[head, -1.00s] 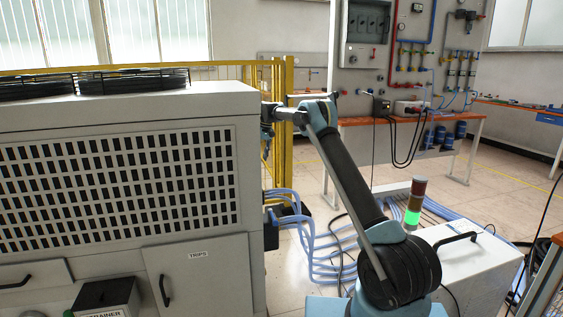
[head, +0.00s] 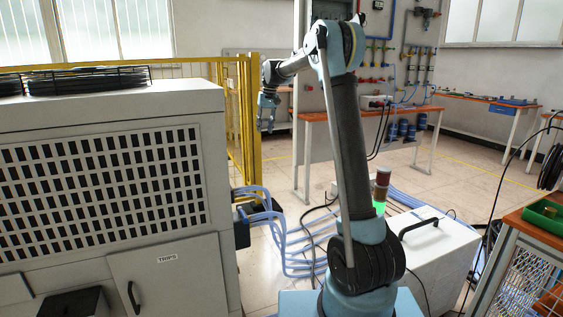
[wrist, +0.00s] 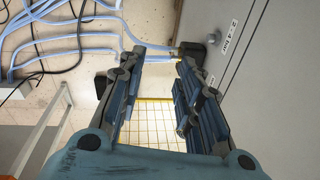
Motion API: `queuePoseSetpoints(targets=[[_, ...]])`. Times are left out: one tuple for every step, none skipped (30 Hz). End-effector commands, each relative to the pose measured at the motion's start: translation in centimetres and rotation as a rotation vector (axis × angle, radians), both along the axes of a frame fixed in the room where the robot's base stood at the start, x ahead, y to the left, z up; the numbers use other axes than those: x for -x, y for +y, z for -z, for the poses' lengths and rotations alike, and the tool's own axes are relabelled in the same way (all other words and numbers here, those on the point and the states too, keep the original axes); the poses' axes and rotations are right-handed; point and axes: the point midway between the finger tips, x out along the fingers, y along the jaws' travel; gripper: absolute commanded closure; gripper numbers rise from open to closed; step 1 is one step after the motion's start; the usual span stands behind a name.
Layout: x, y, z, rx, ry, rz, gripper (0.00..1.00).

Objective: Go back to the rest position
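My gripper (head: 267,112) hangs pointing down at the end of my raised arm, to the right of the big grey cabinet and in front of the yellow fence. In the wrist view my gripper (wrist: 156,95) has its two fingers spread apart with nothing between them. It is open. Floor and a yellow grid show between and beyond the fingers. My gripper touches nothing that I can see.
The grey heater cabinet (head: 100,180) fills the left. A yellow fence (head: 244,120) stands behind. Blue hoses (head: 290,245) lie on the floor. A white box (head: 430,260) and a signal tower (head: 381,190) with green lit stand right. A green tray (head: 543,213) sits far right.

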Motion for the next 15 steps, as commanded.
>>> queuePoseSetpoints(targets=[[1.3, -1.2, -0.6, 0.003, -0.004, 0.009, 0.68], [1.9, -1.8, -0.8, 0.004, -0.007, 0.012, 0.68], [2.9, -2.6, -1.2, 0.005, -0.010, 0.018, 0.68], [3.6, -3.2, -1.4, 0.006, -0.012, 0.022, 0.68], [4.3, -3.8, -1.6, 0.008, -0.014, 0.026, 0.68], [5.2, -4.6, -1.9, 0.008, -0.018, 0.031, 0.68], [6.0, -5.2, -2.1, 0.011, -0.020, 0.036, 0.68], [6.7, -5.8, -2.2, 0.012, -0.023, 0.040, 0.68], [7.7, -6.5, -2.4, 0.014, -0.026, 0.045, 0.68], [8.5, -7.1, -2.6, 0.015, -0.028, 0.049, 0.68], [9.3, -7.6, -2.7, 0.017, -0.030, 0.052, 0.68], [10.3, -8.4, -2.8, 0.019, -0.033, 0.058, 0.68], [11.2, -8.9, -2.8, 0.021, -0.035, 0.062, 0.68], [11.9, -9.5, -2.9, 0.022, -0.038, 0.067, 0.68], [13.0, -10.2, -2.9, 0.024, -0.041, 0.072, 0.68]])
